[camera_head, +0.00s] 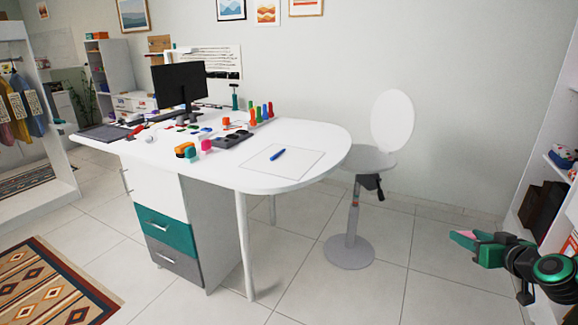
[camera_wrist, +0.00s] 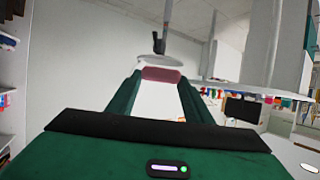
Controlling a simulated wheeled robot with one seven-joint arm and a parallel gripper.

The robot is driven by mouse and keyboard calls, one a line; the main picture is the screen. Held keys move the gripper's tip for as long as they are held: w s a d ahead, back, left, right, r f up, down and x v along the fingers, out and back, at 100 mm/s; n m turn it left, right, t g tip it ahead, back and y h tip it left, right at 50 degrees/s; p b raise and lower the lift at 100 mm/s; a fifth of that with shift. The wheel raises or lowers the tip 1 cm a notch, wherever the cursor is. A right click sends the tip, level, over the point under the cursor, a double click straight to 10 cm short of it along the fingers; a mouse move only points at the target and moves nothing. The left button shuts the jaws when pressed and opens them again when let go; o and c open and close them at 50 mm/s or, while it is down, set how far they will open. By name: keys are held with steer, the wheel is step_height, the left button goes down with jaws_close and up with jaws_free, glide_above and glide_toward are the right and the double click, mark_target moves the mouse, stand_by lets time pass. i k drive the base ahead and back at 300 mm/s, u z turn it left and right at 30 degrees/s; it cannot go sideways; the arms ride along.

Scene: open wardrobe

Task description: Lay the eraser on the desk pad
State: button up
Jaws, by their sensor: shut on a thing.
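My gripper (camera_head: 464,238) is at the right of the head view, out over the floor and well away from the desk. It is shut on a pink block, the eraser (camera_head: 468,233), which also shows between the green fingertips in the wrist view (camera_wrist: 161,75). A thin pale rectangular sheet (camera_head: 300,164) lies near the rounded right end of the desk, with a blue pen (camera_head: 277,154) on it. A dark flat mat (camera_head: 103,132) lies at the desk's left end. I cannot tell for sure which of the two is the desk pad.
The white desk (camera_head: 318,140) carries a monitor (camera_head: 180,85), a dark tray (camera_head: 232,139), colored blocks and several upright colored items. A white swivel chair (camera_head: 371,158) stands at its right end. Shelving (camera_head: 545,185) stands at the far right. The floor between chair and gripper is clear.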

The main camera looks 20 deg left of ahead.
mark_target(288, 166)
steer(key=u, duration=0.75)
steer(key=i, duration=0.3)
steer(key=u, duration=0.15)
